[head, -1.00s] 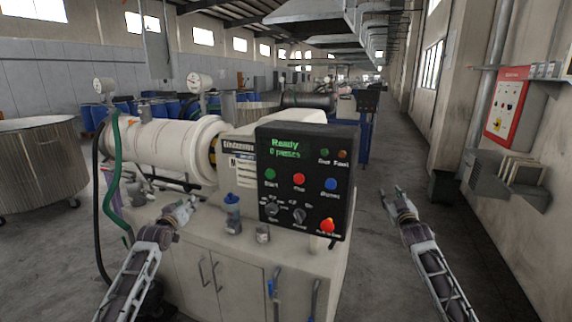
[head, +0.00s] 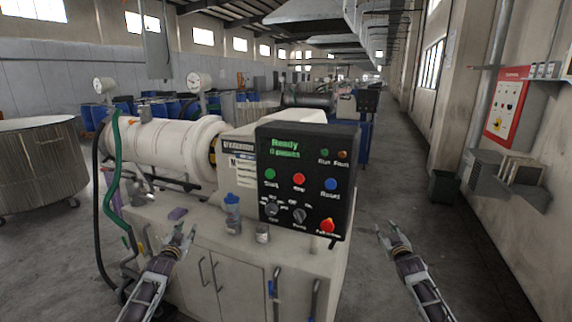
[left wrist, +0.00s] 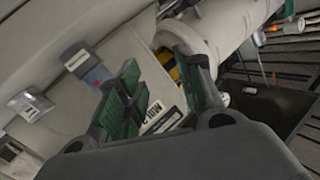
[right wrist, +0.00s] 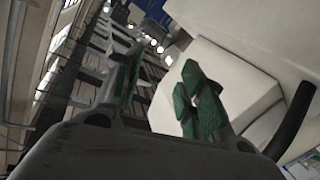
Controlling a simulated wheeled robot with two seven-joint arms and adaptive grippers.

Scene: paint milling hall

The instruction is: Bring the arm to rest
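My left gripper (head: 184,231) is in front of the near edge of the machine's cabinet top, at the left of the head view. In the left wrist view its green-padded fingers (left wrist: 160,85) stand apart with nothing between them. My right gripper (head: 386,230) hangs over clear floor to the right of the machine. In the right wrist view its fingers (right wrist: 160,85) are also apart and empty. The machine's black control panel (head: 303,180) shows "Ready" in green above a smaller line.
A green hose (head: 114,180) hangs at left. A dark bin (head: 442,186) stands by the right wall. The aisle is clear.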

